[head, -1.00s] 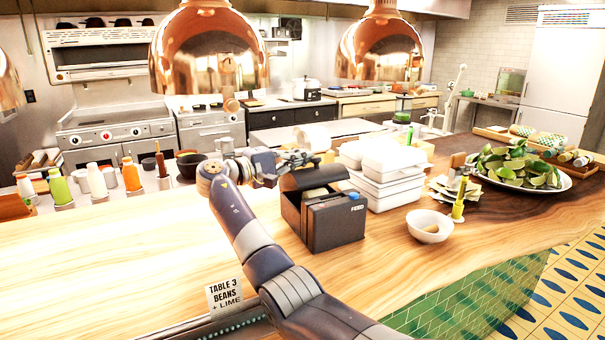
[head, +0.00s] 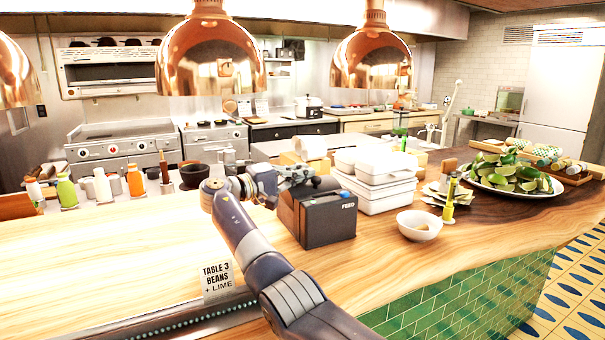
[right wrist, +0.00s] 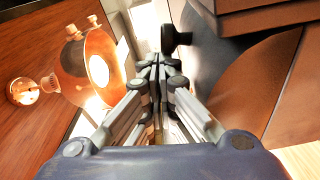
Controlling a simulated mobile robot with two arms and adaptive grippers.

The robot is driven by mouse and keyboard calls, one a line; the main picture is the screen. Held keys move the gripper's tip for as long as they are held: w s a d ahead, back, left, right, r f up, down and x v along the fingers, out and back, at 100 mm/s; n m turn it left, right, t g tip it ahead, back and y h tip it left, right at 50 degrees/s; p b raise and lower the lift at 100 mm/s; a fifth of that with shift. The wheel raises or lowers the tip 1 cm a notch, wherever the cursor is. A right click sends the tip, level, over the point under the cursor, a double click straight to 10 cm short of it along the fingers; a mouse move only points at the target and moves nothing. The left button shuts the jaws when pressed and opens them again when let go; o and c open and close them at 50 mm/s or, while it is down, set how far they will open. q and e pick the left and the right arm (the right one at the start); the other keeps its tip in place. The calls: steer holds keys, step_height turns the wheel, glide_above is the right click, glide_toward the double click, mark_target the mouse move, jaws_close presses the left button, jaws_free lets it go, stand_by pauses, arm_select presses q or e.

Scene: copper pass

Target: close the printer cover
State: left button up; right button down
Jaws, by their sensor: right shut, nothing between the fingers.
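The dark printer (head: 328,222), with a blue button and the word FEED on its front, stands on the wooden counter. Its cover looks down over the top; the gripper hides part of it, so I cannot tell whether it is fully shut. No paper roll shows inside. My right gripper (head: 303,172) is shut and empty, at the top left of the printer, close to the cover; contact cannot be made out. In the right wrist view its fingers (right wrist: 160,65) are together, with dark surfaces close on the right. My left gripper is not in view.
White boxes (head: 375,180) are stacked right behind the printer. A white bowl (head: 419,225) and a lime platter (head: 510,180) stand farther right. A table sign (head: 217,277) is at the front edge. Copper lamps (head: 373,62) hang above.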

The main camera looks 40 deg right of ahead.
step_height(320, 180, up, 10)
stand_by(0.8)
